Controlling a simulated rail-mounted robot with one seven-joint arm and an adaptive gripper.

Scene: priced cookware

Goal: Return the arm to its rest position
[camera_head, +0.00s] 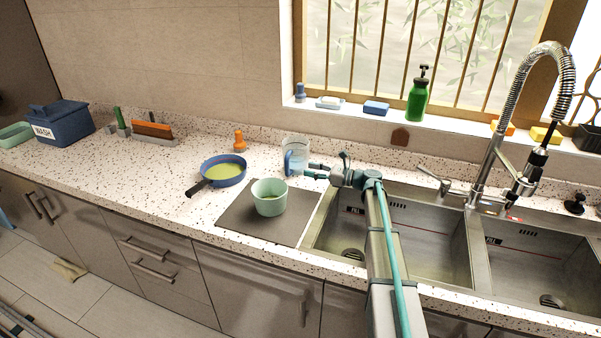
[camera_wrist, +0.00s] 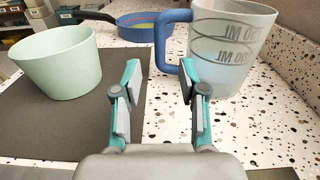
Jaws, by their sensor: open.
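My gripper (camera_head: 312,171) is at the end of my arm, which reaches over the sink edge to the counter. In the wrist view my gripper (camera_wrist: 161,95) is open, with nothing between its fingers. A clear measuring cup (camera_head: 297,153) with a blue handle stands just beyond the fingertips; the cup (camera_wrist: 232,45) and its handle also show in the wrist view. A pale green pot or bowl (camera_head: 269,197) stands on a dark grey mat (camera_head: 240,222), left of my gripper. It also shows in the wrist view (camera_wrist: 58,65).
A blue pan (camera_head: 224,171) with a dark handle and yellowish contents stands left of the mat. An orange bottle (camera_head: 239,141) is behind it. The sink (camera_head: 430,240) and tall faucet (camera_head: 490,150) are at right. A blue WASH box (camera_head: 62,125) stands far left.

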